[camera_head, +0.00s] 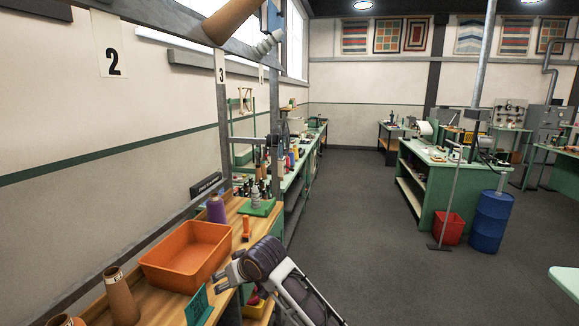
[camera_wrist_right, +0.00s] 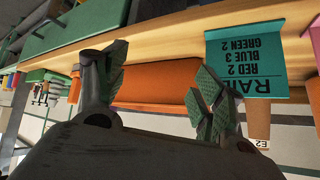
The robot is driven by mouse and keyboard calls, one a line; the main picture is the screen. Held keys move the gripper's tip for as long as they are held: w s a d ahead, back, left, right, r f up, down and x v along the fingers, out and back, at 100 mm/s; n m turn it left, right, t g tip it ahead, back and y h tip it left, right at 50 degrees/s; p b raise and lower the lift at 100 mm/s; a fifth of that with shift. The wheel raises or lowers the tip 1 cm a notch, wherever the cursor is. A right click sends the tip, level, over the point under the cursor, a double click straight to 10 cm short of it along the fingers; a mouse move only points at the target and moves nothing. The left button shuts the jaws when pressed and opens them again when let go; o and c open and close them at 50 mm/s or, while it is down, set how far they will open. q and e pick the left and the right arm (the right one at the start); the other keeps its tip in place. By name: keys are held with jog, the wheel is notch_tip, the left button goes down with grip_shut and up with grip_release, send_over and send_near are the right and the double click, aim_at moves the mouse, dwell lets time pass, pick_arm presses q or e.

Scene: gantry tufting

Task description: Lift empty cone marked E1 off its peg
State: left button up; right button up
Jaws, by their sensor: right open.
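In the head view a tan cone (camera_head: 121,299) stands upright at the lower left, its small label too small to read surely. Another tan cone (camera_head: 62,320) is cut off by the bottom edge, its mark unreadable. I cannot make out an E1 mark. My right gripper (camera_head: 225,271) is open and empty, right of the orange bin and apart from the cones; its fingers also show in the wrist view (camera_wrist_right: 160,80).
An orange bin (camera_head: 158,270) and a teal rail card (camera_head: 198,306) stand on the wooden bench between my right gripper and the cones. A purple cone (camera_head: 216,209) and an orange item (camera_head: 246,228) are behind. A large tan cone (camera_head: 229,18) hangs on the overhead frame.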

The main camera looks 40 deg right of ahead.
aim_at(239, 10)
jog(key=w+d+r+m+t, duration=0.1)
jog(key=w+r+t, duration=0.1)
jog(key=r, duration=1.1)
jog(key=w+d+r+t, duration=0.1)
jog(key=w+d+r, duration=0.1)
jog(key=r, duration=1.1)
jog(key=w+d+r+m+t, duration=0.1)
jog(key=w+r+t, duration=0.1)
jog(key=r, duration=1)
jog(key=s+d+r+m+t, duration=0.1)
jog(key=s+d+r, duration=0.1)
jog(key=s+r, duration=0.4)
jog(key=s+d+r+m+t, duration=0.1)
jog(key=s+r, duration=0.5)
jog(key=r, duration=0.9)
jog(key=s+d+r+m+t+y, duration=0.1)
jog(key=s+d+r, duration=0.3)
jog(key=r, duration=0.7)
jog(key=shift+s+r+t, duration=0.2)
jog(key=shift+s+t, duration=0.4)
jog(key=shift+s, duration=0.65)
jog(key=shift+w+p, duration=0.25)
jog(key=shift+p, duration=0.1)
